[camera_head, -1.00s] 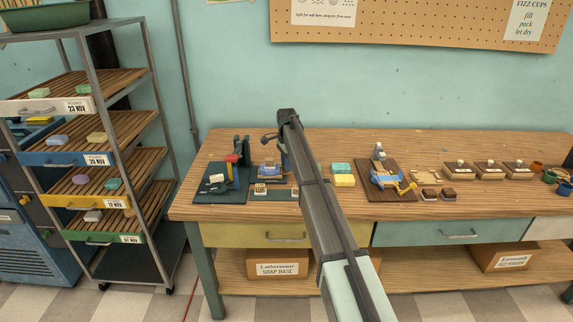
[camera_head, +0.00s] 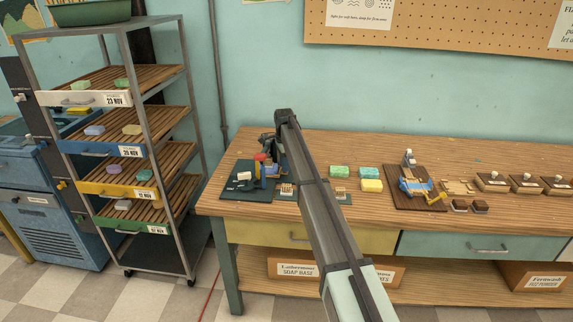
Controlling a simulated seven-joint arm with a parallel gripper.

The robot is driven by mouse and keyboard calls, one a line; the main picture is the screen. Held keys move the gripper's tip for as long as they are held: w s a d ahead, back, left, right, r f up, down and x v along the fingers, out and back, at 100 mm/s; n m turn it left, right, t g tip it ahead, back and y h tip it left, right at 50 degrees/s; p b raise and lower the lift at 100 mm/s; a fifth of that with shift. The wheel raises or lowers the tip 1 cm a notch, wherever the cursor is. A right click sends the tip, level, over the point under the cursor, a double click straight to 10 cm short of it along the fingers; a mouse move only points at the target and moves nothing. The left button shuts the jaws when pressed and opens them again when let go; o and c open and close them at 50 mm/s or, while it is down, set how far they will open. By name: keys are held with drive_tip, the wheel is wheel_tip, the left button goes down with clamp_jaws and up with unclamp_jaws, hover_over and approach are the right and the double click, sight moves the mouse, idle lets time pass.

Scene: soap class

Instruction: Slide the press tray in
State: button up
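The press (camera_head: 261,162), with a red part on top, stands on a dark green base (camera_head: 262,192) at the left end of the bench. My gripper (camera_head: 268,150) is small and dark at the end of my arm, over or right beside the press in the picture. The arm hides much of that area, and I cannot see whether the fingers are apart. A blue part (camera_head: 270,169) shows low at the press, close to my gripper. I cannot tell whether it is the press tray or whether the gripper touches it. A white piece (camera_head: 244,176) lies on the base's left part.
Green and yellow soap blocks (camera_head: 371,186) stand right of my arm. A drying rack (camera_head: 140,150) stands left of the bench. The bench's front edge is mostly clear.

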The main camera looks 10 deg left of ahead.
drive_tip(key=o, duration=0.4)
drive_tip(key=shift+a, duration=0.15)
drive_tip(key=shift+o, duration=0.2)
wheel_tip(320, 180, up, 14)
idle(0.6)
drive_tip(key=shift+f, duration=0.1)
